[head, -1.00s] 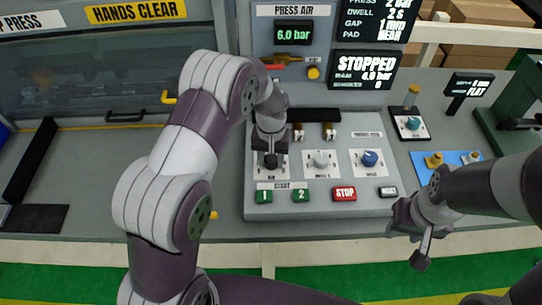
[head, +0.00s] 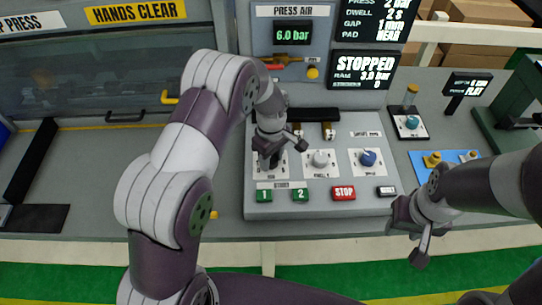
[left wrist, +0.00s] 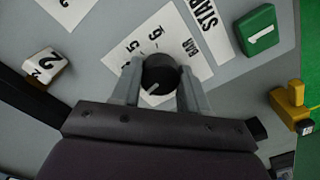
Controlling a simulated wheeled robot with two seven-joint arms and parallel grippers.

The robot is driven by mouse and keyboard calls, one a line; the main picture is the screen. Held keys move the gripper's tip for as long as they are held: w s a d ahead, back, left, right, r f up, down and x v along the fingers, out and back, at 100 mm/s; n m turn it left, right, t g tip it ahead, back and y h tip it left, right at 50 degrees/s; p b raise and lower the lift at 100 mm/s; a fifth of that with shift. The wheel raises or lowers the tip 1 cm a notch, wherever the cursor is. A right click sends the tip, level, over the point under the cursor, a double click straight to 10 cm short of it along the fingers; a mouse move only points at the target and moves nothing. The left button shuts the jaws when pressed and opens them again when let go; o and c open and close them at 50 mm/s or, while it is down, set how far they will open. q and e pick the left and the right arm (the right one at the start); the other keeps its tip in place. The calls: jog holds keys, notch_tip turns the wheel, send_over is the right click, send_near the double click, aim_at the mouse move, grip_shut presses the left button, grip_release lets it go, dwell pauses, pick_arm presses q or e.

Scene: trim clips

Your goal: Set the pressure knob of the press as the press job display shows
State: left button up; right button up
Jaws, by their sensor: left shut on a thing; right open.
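The black pressure knob (left wrist: 161,76) sits on a white dial plate marked BAR in the left wrist view. My left gripper (left wrist: 158,92) is shut on it, one finger on each side; in the head view this gripper (head: 268,160) hides the knob. The press display (head: 364,70) reads STOPPED and RAM 3.0 bar. The job display (head: 377,18) at the top shows PRESS 2 bar, dwell 2 s, gap 1 mm and pad NEAR. My right gripper (head: 421,249) is open and empty in front of the panel's right side.
Beside the knob are a white-grey dwell knob (head: 320,159) and a blue knob (head: 368,158). The PRESS AIR display (head: 292,32) reads 6.0 bar.

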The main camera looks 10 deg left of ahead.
aim_at(272, 158)
pick_arm(q)
jog(key=n, duration=0.5)
jog(key=shift+w+r+n, duration=0.25)
jog(key=shift+w+n, duration=0.05)
jog(key=shift+n, duration=0.1)
dwell(0.4)
jog(key=o, duration=0.9)
jog(key=shift+o, duration=0.8)
jog(key=shift+s+d+f, duration=0.1)
jog(key=shift+s, duration=0.05)
jog(key=shift+r, duration=0.45)
notch_tip(272, 158, up, 12)
jog(key=shift+b, duration=0.3)
